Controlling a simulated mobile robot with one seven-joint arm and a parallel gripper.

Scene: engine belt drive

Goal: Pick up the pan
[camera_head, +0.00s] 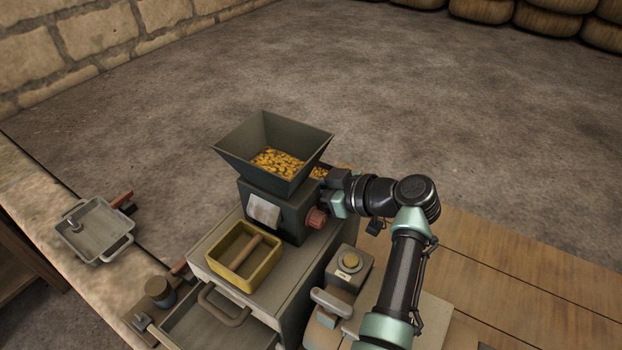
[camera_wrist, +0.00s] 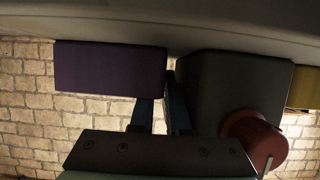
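A purple box-shaped pan (camera_wrist: 110,68) shows side-on in the wrist view, left of the dark mill body. In the head view only a small part of a dark reddish rim with yellow grain (camera_head: 320,172) shows behind the mill; I take it as the same pan. My gripper (camera_head: 334,190) is beside the mill, close to that spot. In the wrist view its two fingers (camera_wrist: 165,108) have a narrow gap between them, with the tips near the pan's right edge. Whether they touch the pan is unclear.
The mill's grain-filled hopper (camera_head: 272,150) and red knob (camera_head: 316,218) stand close to my gripper. A yellow box (camera_head: 266,277) with a wooden roller sits on the cabinet (camera_head: 205,250). A grey two-handled tray (camera_head: 95,232) lies left. The planks (camera_head: 520,270) at right are mostly clear.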

